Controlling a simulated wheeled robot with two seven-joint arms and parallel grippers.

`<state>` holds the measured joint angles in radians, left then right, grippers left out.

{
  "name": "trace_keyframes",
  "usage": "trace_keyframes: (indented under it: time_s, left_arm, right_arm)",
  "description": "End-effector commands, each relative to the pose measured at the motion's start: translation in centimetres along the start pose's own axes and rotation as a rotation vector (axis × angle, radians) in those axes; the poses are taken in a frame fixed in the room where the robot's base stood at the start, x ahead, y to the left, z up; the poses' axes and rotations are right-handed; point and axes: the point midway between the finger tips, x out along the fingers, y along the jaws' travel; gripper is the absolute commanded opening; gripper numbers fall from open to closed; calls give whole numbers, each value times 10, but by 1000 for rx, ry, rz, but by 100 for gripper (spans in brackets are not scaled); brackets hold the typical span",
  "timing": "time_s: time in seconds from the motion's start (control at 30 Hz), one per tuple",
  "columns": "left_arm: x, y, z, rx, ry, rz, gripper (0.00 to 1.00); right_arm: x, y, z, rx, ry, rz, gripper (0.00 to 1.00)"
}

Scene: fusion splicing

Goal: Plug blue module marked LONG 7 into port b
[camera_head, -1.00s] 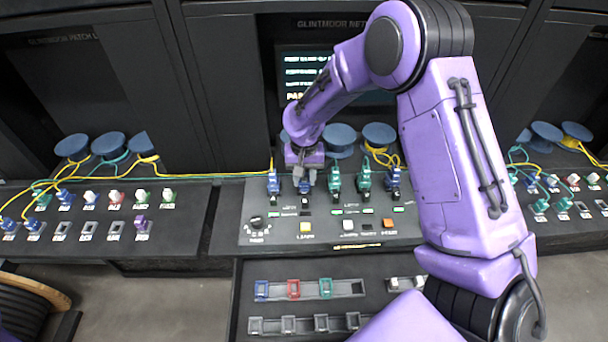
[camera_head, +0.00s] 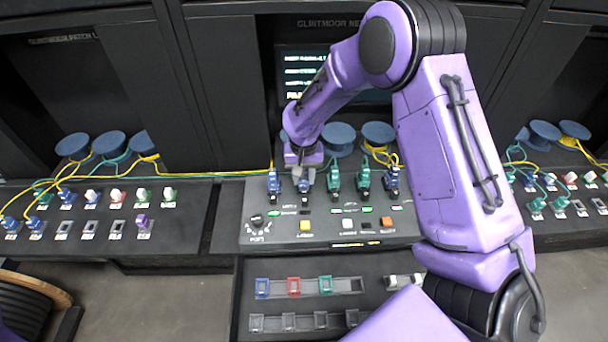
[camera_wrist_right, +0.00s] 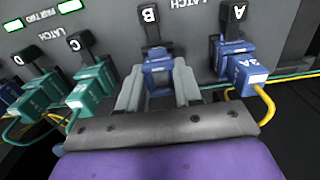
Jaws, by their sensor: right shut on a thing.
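My right gripper (camera_head: 304,178) is over the middle console, at the second place from the left in its port row. In the right wrist view its two grey fingers (camera_wrist_right: 158,88) are shut on a blue module (camera_wrist_right: 158,74). The module is lined up with the black latch lever marked B (camera_wrist_right: 150,18), at port b. I cannot tell how deep the module sits in the port. Its marking is too small to read. My left gripper is not in view.
A blue module with a yellow cable (camera_wrist_right: 245,75) stands close by at A. A green module (camera_wrist_right: 90,95) stands at C on the other side. Cable spools (camera_head: 340,137) stand behind the console.

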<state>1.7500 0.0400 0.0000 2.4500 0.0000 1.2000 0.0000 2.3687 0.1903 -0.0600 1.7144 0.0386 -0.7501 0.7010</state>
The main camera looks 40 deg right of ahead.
Motion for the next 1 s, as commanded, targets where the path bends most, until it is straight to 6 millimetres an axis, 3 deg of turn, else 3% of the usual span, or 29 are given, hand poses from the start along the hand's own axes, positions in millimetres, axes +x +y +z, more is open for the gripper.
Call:
trace_keyframes:
  time_s: [1.0]
  left_arm:
    - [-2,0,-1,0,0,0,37]
  right_arm:
    - [4,1,0,0,0,1,12]
